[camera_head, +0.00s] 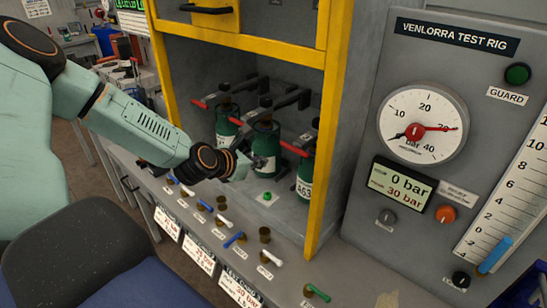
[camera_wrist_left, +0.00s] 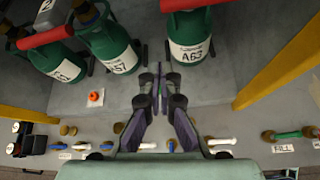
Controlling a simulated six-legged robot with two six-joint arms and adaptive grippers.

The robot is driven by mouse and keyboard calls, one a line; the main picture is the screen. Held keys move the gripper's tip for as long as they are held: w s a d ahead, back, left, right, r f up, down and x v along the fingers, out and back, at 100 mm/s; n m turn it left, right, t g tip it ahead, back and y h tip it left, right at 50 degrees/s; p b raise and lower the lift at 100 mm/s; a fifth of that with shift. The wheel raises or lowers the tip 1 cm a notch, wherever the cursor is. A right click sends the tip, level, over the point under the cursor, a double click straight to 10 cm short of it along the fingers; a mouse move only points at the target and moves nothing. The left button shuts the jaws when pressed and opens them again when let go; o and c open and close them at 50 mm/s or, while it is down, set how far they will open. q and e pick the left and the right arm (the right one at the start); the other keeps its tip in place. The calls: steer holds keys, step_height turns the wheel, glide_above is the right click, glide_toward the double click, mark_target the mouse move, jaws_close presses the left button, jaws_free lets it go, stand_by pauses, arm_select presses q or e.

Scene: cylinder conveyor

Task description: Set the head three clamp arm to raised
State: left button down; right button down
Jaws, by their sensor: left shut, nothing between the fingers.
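Three green cylinders stand in the bay: left (camera_head: 227,121), middle (camera_head: 265,147) and right (camera_head: 305,183), the last labelled A63. Each has a black clamp arm with a red handle at its top: left (camera_head: 201,104), middle (camera_head: 237,121), right (camera_head: 294,149). I cannot read which head is three. In the left wrist view, cylinder A63 (camera_wrist_left: 190,48) has a red handle (camera_wrist_left: 184,4) across its top, cut by the picture edge. My left gripper (camera_head: 243,165) is shut and empty in front of the middle cylinder; its fingertips (camera_wrist_left: 158,72) point into the bay. My right gripper is not in view.
A yellow post (camera_head: 331,130) edges the bay at right. Below runs a ledge with coloured valve levers (camera_head: 234,239) and brass fittings. A green button (camera_head: 267,197) sits on the bay floor. The gauge panel (camera_head: 424,122) stands right.

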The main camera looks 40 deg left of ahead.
arm_select(q)
steer(key=b+x, duration=0.3)
steer(key=x, duration=0.2)
step_height(320, 180, up, 13)
steer(key=w+d+p, duration=0.1)
steer(key=w+p, duration=0.1)
steer(key=p, duration=0.4)
steer(key=shift+f, duration=0.35)
stand_by(0.3)
